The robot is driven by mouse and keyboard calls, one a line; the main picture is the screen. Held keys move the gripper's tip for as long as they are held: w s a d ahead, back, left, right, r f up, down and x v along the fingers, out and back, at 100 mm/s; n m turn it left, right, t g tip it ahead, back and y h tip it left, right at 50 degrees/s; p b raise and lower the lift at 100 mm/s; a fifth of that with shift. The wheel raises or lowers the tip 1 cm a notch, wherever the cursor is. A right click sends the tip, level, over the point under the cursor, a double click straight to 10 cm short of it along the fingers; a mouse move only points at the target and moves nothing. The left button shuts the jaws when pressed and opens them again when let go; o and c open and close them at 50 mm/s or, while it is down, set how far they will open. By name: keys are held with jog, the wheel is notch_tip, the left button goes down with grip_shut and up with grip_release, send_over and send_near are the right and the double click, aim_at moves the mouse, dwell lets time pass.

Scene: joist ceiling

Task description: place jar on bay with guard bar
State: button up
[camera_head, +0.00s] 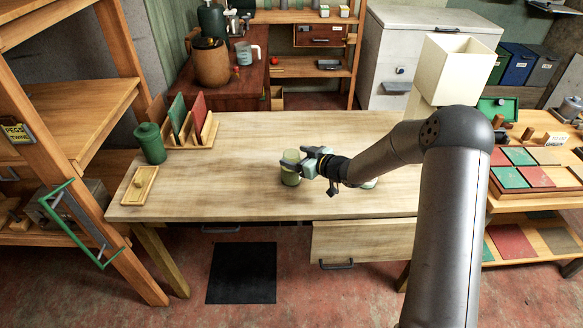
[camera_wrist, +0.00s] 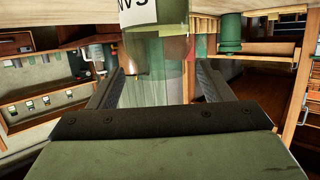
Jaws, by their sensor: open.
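A translucent green glass jar (camera_head: 290,170) stands on the wooden table near its middle. My gripper (camera_head: 298,160) is open beside it, with its fingers reaching to the jar. In the wrist view the clear green jar (camera_wrist: 160,75) lies between the two spread fingers of my gripper (camera_wrist: 158,80); its labelled part shows at the top edge. I cannot tell whether the fingers touch it. A green bar frame (camera_head: 75,223) crosses the front of a low bay (camera_head: 20,238) in the wooden rack at the left. The bay holds a grey box and small wooden pieces.
A dark green canister (camera_head: 150,143), a wooden rack with panels (camera_head: 190,138) and a small tray (camera_head: 139,187) stand at the table's left end. Another pale object (camera_head: 370,183) is partly hidden under my arm. The table (camera_head: 240,195) is clear left of the jar.

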aim_at(287, 151)
jog(key=p+x, duration=0.1)
jog(key=x, duration=0.3)
jog(key=shift+w+a+f, duration=0.1)
jog(key=shift+w+a, duration=0.05)
jog(key=shift+a, duration=0.1)
grip_shut()
